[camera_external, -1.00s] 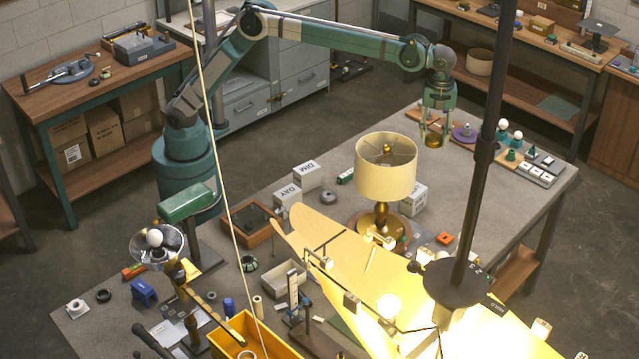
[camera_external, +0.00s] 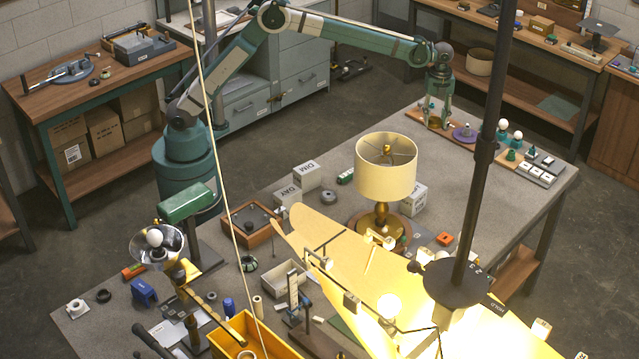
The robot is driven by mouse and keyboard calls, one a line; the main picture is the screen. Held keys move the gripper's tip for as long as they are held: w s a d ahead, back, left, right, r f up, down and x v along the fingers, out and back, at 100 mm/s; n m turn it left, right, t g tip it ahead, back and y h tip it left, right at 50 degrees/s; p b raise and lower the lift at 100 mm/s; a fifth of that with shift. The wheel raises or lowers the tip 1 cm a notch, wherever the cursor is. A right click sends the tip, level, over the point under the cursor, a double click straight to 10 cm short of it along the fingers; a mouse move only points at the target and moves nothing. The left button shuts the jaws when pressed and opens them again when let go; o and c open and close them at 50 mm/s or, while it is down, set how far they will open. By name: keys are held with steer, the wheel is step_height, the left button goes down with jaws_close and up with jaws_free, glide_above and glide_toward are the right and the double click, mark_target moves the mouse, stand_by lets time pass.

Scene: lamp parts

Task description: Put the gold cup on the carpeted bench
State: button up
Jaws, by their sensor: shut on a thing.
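My gripper (camera_external: 437,112) hangs pointing down over the far end of the grey carpeted bench (camera_external: 465,200). Its fingers are shut on a small gold thing between their tips, which looks like the gold cup (camera_external: 434,122). The cup is small here and partly hidden by the fingers. It appears in front of a wooden board with small parts at the bench's far edge. I cannot tell exactly how high it is above the bench.
A purple disc (camera_external: 465,133) and several small bulbs lie right of my gripper. A lamp with a cream shade (camera_external: 386,170) stands nearer. A dark pole (camera_external: 484,150) rises at the right. Bare carpet shows between the lamp and the far edge.

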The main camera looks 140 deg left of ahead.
steer(key=s+a+f, duration=0.5)
steer(key=s+a, duration=0.2)
steer(key=s, duration=0.4)
steer(key=s+a+f+n, duration=0.1)
steer(key=s+a+f, duration=0.4)
steer(key=s, duration=0.7)
steer(key=s+a+f+n, duration=0.1)
steer(key=s+a+f, duration=0.5)
steer(key=s+a, duration=0.3)
steer(key=s, duration=0.2)
steer(key=shift+s+a+b, duration=0.25)
steer(key=shift+s+b, duration=0.05)
steer(key=shift+s, duration=0.05)
glide_above(398, 127)
steer(key=shift+s+f, duration=0.2)
steer(key=shift+f, duration=2.85)
steer(key=shift+f, duration=0.1)
steer(key=shift+f+b, duration=0.35)
steer(key=shift+f, duration=1.45)
steer(key=shift+f, duration=0.15)
